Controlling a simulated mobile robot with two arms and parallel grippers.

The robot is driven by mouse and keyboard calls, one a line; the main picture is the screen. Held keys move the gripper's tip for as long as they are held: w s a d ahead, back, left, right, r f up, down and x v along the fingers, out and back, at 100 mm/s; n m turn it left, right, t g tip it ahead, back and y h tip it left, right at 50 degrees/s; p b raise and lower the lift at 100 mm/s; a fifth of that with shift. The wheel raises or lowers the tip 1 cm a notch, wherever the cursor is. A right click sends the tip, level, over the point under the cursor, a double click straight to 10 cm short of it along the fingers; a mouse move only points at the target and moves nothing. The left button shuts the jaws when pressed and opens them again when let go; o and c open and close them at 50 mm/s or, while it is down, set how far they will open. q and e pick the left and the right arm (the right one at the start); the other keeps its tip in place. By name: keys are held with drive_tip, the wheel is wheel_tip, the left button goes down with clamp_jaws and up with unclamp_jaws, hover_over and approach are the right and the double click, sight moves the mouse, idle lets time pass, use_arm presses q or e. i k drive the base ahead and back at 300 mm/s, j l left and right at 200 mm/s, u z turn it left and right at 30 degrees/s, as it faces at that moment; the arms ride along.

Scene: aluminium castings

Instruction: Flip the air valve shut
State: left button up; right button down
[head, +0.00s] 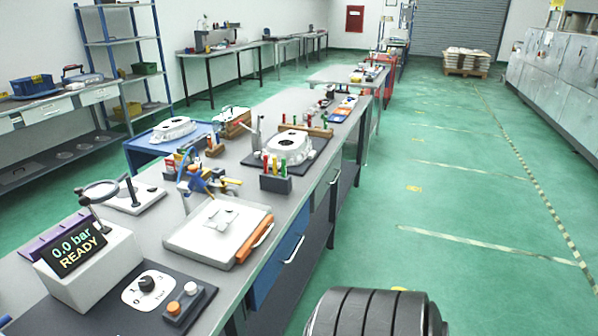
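I cannot clearly pick out the air valve. A white box with a display (78,248) reading "0.0 bar READY" stands on the near left of the bench. In front of it, a black rotary knob (147,284) sits on a white dial plate with markings. Beside the knob is a dark block with an orange and a white button (190,302). Neither of my grippers is in view.

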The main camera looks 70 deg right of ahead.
sight(222, 178)
drive_tip(key=l+z, duration=0.4)
drive_tip(key=i+l+z, duration=0.1)
drive_tip(key=z, duration=0.25)
drive_tip(key=i+l+z, duration=0.2)
drive_tip(key=z, duration=0.2)
drive_tip(key=i+l+z, duration=0.15)
drive_tip(key=z, duration=0.2)
drive_tip(key=i+l+u, duration=0.1)
drive_tip(key=k+l+u, duration=0.1)
drive_tip(key=u, duration=0.3)
drive_tip(key=k+l+u, duration=0.1)
drive_tip(key=u, duration=0.25)
drive_tip(key=l, duration=0.1)
